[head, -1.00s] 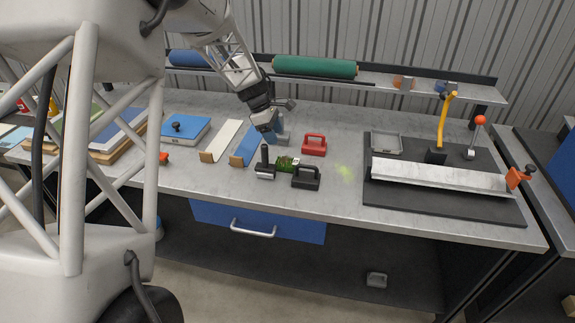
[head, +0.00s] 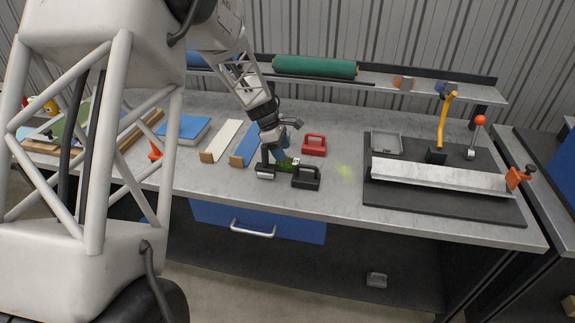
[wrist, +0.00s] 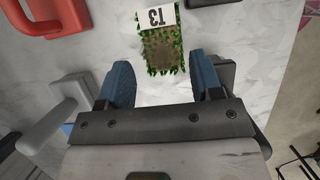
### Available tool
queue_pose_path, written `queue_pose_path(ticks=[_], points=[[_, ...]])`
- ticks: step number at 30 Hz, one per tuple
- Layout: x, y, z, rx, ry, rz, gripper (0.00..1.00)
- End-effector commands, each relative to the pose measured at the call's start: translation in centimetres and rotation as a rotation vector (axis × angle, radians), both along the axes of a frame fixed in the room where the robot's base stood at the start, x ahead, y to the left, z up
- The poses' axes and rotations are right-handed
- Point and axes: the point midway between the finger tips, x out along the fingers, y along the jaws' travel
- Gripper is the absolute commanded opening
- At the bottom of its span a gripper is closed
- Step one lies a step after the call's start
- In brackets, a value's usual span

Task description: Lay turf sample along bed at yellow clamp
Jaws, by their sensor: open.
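The turf sample (head: 283,166), a small green piece with a white label, lies on the bench; in the wrist view the turf sample (wrist: 161,48) shows a brown face, green edges and a label reading T3. My gripper (head: 284,156) is low over it in the head view and partly hides it. In the wrist view my gripper (wrist: 163,85) is open, its blue fingers apart, with the turf just beyond the fingertips. The long pale bed (head: 438,175) lies on a dark mat at the right. A yellow clamp (head: 444,122) stands behind the bed, its arm upright.
A red-handled block (head: 314,145) and a black-handled block (head: 306,177) stand close right of the turf. A black-handled tool (head: 265,165) stands close left. A grey tray (head: 387,143) and an orange-knobbed lever (head: 475,135) are behind the bed. Bench between turf and mat is mostly clear.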

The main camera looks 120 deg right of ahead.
Motion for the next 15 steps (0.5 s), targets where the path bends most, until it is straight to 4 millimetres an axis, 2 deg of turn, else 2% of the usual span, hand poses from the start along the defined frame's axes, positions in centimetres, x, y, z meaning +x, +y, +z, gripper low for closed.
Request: queue_pose_path(ticks=[15], points=[[-0.16,0.25,-0.7,0.001,-0.001,-0.001,0.6]])
